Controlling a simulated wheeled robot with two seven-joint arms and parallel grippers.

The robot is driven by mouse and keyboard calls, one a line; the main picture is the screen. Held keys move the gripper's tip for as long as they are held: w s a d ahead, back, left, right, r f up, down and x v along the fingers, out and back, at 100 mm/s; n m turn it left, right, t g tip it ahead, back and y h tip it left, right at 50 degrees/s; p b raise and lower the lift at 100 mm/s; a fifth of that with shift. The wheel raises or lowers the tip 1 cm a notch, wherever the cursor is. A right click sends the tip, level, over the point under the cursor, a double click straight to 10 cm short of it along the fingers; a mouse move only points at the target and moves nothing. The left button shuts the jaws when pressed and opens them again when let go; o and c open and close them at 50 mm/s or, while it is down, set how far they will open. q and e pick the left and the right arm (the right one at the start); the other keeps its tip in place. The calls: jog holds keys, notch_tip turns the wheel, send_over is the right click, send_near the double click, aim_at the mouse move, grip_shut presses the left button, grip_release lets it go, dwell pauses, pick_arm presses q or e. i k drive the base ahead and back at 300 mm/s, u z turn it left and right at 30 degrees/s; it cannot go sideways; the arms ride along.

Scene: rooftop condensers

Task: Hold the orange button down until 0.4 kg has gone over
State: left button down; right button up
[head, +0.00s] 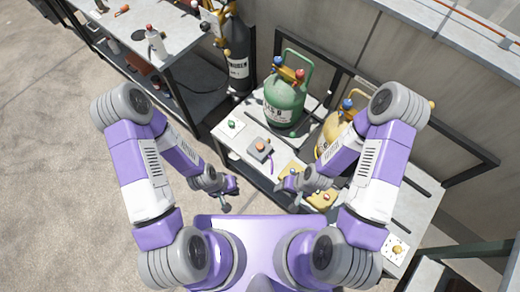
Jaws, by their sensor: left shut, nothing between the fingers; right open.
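A white plate with an orange button (397,249) lies at the right end of the bench, right of my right arm. A yellow plate with a reddish button (325,197) lies nearer, just beyond my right gripper. My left gripper (229,196) is shut and empty, in front of the bench's left part. My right gripper (283,185) is open and empty at the bench's front edge, apart from the orange button. A green cylinder (286,106) stands on the bench, and a yellow cylinder (329,133) is partly hidden by my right arm. No weight reading is legible.
A grey box (260,148) with a dark red top and a white plate with a green button (233,125) lie on the bench's left part. A dark tall cylinder (238,65) stands behind. A side table (160,65) is at upper left. The floor at left is clear.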

aim_at(259, 146)
jog(key=u, duration=1.85)
jog(key=i, duration=1.15)
jog(key=z, duration=4.25)
